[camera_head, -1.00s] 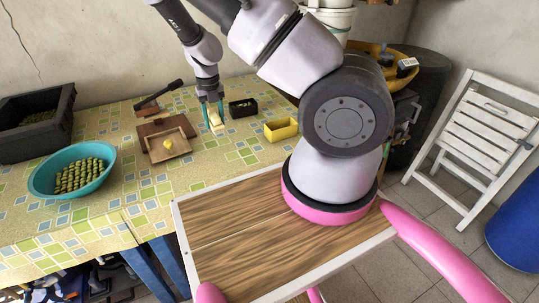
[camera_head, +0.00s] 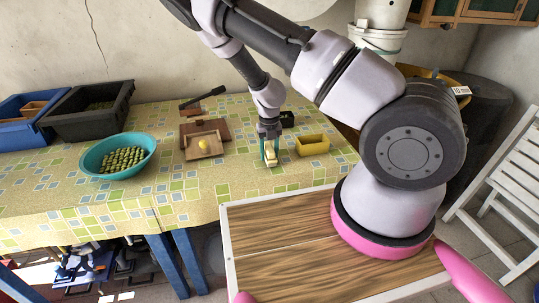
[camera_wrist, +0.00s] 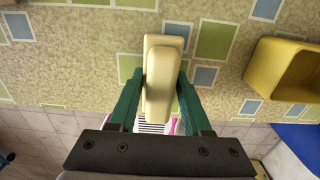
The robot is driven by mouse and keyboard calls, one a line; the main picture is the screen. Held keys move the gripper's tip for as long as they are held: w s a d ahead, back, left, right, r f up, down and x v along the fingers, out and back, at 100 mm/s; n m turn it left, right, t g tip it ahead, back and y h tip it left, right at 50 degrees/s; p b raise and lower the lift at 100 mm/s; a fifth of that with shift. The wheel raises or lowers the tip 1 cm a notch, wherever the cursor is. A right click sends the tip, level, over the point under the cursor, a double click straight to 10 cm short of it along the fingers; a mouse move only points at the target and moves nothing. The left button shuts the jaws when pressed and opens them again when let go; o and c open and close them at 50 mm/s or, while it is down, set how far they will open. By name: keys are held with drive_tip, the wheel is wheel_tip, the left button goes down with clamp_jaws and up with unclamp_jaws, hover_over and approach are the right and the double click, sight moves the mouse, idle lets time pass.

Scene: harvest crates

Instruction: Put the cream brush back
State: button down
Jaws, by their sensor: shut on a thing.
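The cream brush (camera_head: 270,161) is held between the fingers of my gripper (camera_head: 269,151), near the front edge of the patterned table. In the wrist view the brush (camera_wrist: 161,82) is a pale, rounded block between the two green fingers of the gripper (camera_wrist: 160,92), which are shut on it. Whether its underside touches the tabletop I cannot tell. A yellow open box (camera_head: 312,145) stands just right of the gripper, apart from it; it also shows at the right of the wrist view (camera_wrist: 262,72).
A small black box (camera_head: 287,118) is partly hidden behind my arm. Left are a wooden tray (camera_head: 218,150) with a yellow item, a turquoise bowl (camera_head: 88,164), a dark crate (camera_head: 75,124) and a blue crate (camera_head: 38,136). The tabletop (camera_head: 185,195) front-left of the gripper is clear.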

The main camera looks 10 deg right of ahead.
drive_tip(key=shift+f, duration=0.3)
drive_tip(key=shift+f, duration=0.1)
drive_tip(key=shift+c, duration=1.7)
unclamp_jaws()
